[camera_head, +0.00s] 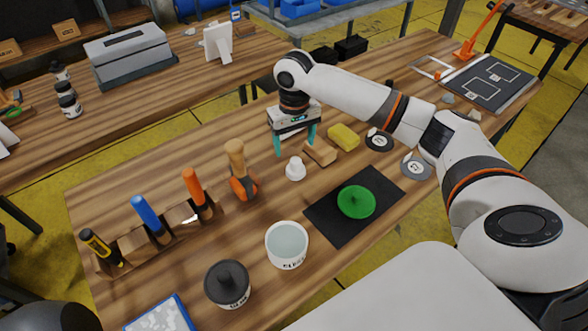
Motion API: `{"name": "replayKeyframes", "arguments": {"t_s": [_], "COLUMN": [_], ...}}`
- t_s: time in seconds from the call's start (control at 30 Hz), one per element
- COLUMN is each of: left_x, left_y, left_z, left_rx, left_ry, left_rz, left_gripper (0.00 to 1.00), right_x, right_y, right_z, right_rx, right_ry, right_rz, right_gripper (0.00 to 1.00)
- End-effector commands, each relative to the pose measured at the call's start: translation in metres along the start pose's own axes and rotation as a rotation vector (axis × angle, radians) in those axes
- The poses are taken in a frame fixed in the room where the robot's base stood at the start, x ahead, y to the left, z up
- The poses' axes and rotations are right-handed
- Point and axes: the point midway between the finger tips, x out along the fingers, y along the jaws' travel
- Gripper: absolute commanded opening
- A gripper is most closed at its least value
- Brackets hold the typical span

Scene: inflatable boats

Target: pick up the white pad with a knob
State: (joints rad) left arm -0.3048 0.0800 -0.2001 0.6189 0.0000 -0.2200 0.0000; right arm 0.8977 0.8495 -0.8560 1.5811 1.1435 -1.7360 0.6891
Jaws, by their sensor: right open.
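The white pad with a knob (295,169) stands on the wooden table, near the middle of the view. My right gripper (296,148) is open, with its two teal fingers pointing down. In the picture the fingers are just above and behind the white pad, apart from it and with nothing between them. How high the fingertips are over the table is hard to tell. My left gripper is not in view.
A wooden block (320,153) and a yellow sponge (343,136) lie right of the pad. A green knobbed disc (356,201) lies on a black mat (328,227). A tool rack (140,247), a white pot (287,246) and a dark-lidded jar (228,284) stand nearer.

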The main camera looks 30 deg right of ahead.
Motion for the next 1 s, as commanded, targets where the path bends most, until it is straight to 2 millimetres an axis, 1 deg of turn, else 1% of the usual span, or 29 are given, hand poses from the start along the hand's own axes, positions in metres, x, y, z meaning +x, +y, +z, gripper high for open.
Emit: {"name": "replayKeyframes", "arguments": {"t_s": [0.03, 0.07, 0.17, 0.37, 0.5, 0.6, 0.7, 0.8, 0.97, 1.0], "left_x": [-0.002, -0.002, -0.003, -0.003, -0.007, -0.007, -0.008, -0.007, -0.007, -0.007], "left_y": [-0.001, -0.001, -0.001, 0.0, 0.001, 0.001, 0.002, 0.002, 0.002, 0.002], "left_z": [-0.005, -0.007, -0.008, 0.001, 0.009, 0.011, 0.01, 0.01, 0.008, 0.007], "left_rx": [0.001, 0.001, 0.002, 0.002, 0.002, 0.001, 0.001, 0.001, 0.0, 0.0], "left_ry": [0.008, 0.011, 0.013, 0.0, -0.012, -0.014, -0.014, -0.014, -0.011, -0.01], "left_rz": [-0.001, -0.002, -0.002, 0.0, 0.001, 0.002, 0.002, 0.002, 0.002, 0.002], "left_gripper": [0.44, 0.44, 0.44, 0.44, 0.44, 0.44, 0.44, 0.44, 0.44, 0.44], "right_x": [0.009, 0.014, 0.028, 0.042, 0.062, 0.077, 0.087, 0.091, 0.09, 0.09], "right_y": [0.0, 0.0, 0.0, 0.0, -0.004, -0.004, -0.004, -0.004, -0.004, -0.004], "right_z": [-0.001, -0.001, -0.001, -0.001, -0.003, -0.003, -0.003, -0.003, -0.003, -0.003], "right_rx": [0.0, -0.001, -0.001, -0.002, -0.001, -0.003, -0.004, -0.004, -0.004, -0.004], "right_ry": [0.004, 0.003, 0.002, 0.0, 0.003, 0.0, -0.001, -0.002, -0.002, -0.002], "right_rz": [-0.002, -0.002, -0.001, 0.0, -0.003, -0.001, -0.001, -0.001, -0.001, -0.001], "right_gripper": [0.73, 0.73, 0.73, 0.73, 0.73, 0.73, 0.73, 0.73, 0.73, 0.7]}}
